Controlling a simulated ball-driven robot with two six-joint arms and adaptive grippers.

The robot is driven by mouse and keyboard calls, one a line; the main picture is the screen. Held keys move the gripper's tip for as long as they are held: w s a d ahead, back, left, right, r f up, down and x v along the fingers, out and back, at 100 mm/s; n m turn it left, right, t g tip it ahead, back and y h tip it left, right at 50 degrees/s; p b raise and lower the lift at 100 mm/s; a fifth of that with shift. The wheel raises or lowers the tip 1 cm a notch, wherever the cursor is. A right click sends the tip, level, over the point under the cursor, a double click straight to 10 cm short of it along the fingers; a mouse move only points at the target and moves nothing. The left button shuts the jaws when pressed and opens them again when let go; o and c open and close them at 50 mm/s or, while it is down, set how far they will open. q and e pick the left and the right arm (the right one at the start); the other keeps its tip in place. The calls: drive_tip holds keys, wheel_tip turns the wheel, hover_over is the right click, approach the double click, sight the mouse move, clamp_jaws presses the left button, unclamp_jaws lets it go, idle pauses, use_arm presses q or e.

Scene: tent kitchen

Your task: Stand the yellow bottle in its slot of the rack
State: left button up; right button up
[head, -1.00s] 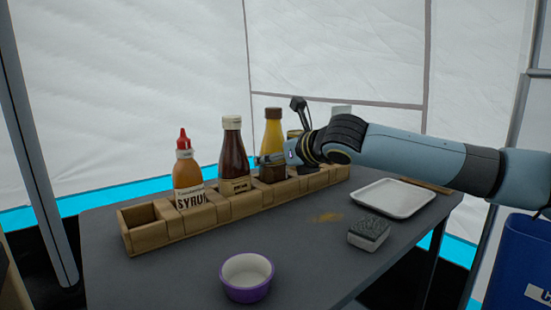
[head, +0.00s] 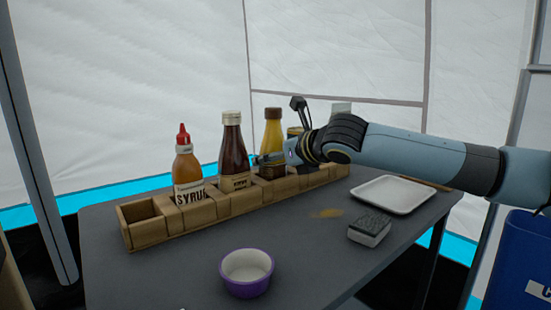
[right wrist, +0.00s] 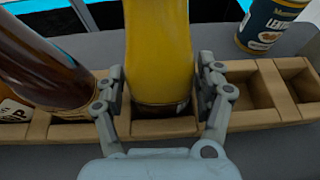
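The yellow bottle (head: 273,130) with a dark cap is upright at the rack (head: 150,225), in line with a slot right of the brown sauce bottle (head: 233,145). My right gripper (head: 272,160) is around its lower part. In the right wrist view, my right gripper's fingers (right wrist: 160,75) close on both sides of the yellow bottle (right wrist: 158,45). Its dark-labelled base is at the slot opening; whether it touches the slot floor is hidden. My left gripper is not in view.
The syrup bottle (head: 188,170) stands in the rack left of the brown bottle. A blue can (right wrist: 270,25) stands behind the rack. A white tray (head: 393,195), sponge (head: 369,230) and purple bowl (head: 247,273) are on the table. The rack's left-end slot is empty.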

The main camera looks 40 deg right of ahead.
sight(278, 111)
drive_tip(key=shift+o, duration=1.4)
drive_tip(key=shift+f, duration=0.1)
wheel_tip(278, 111, up, 10)
drive_tip(key=shift+r, duration=0.1)
